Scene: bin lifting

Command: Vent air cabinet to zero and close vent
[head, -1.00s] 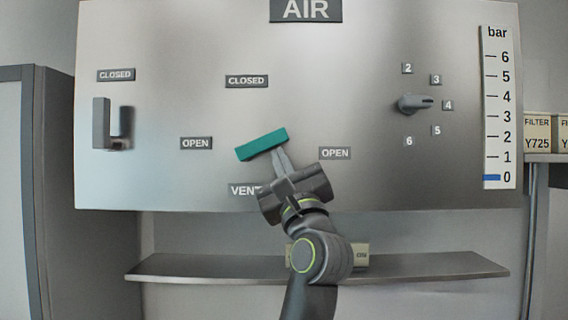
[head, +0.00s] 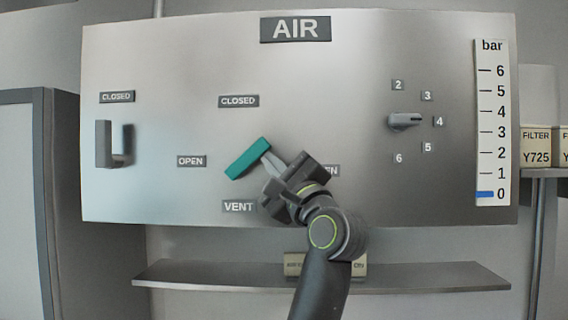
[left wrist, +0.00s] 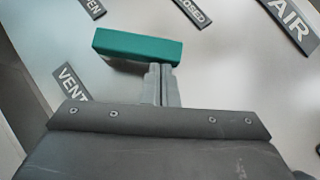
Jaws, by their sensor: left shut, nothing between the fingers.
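The teal vent handle (head: 248,159) sits on the AIR panel above the VENT label (head: 238,207), tilted with its right end higher. A CLOSED label (head: 238,101) is above it; an OPEN label (head: 191,161) is to its left, and another to its right is partly hidden by my arm. My left gripper (head: 267,158) is shut and empty, its fingertips against or very near the handle's lower right side. The left wrist view shows the handle (left wrist: 137,46) just beyond the fingertips (left wrist: 160,72). The blue gauge marker (head: 485,194) is at 0 bar. My right gripper is not seen.
A selector knob (head: 405,121) points toward 4. A shelf (head: 420,277) with a small box runs below, and a dark cabinet (head: 40,180) stands left.

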